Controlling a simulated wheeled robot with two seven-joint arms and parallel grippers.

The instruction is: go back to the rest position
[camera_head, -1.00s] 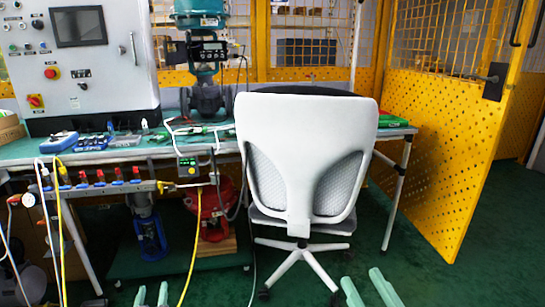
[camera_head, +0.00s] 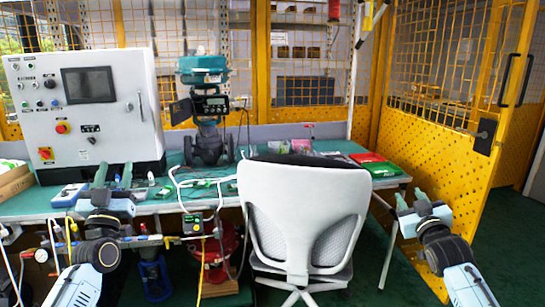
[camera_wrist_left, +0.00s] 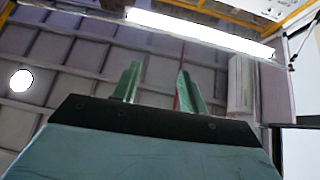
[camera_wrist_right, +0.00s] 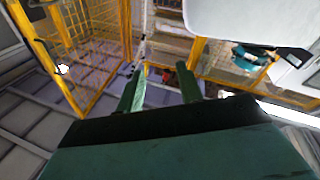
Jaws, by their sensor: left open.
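My left gripper (camera_head: 114,176) is raised in front of the bench at the left of the head view, fingers pointing up. Its two green fingers stand apart and empty in the left wrist view (camera_wrist_left: 155,85), with the ceiling behind them. My right gripper (camera_head: 412,200) is raised to the right of the chair, fingers up. Its fingers are apart with nothing between them in the right wrist view (camera_wrist_right: 160,92).
A white office chair (camera_head: 300,200) stands between my arms at the green bench (camera_head: 30,205). The bench holds a control cabinet (camera_head: 85,110), a teal valve (camera_head: 208,140) and a red-and-green box (camera_head: 372,165). A yellow mesh fence (camera_head: 435,140) stands at right. Green floor lies at lower right.

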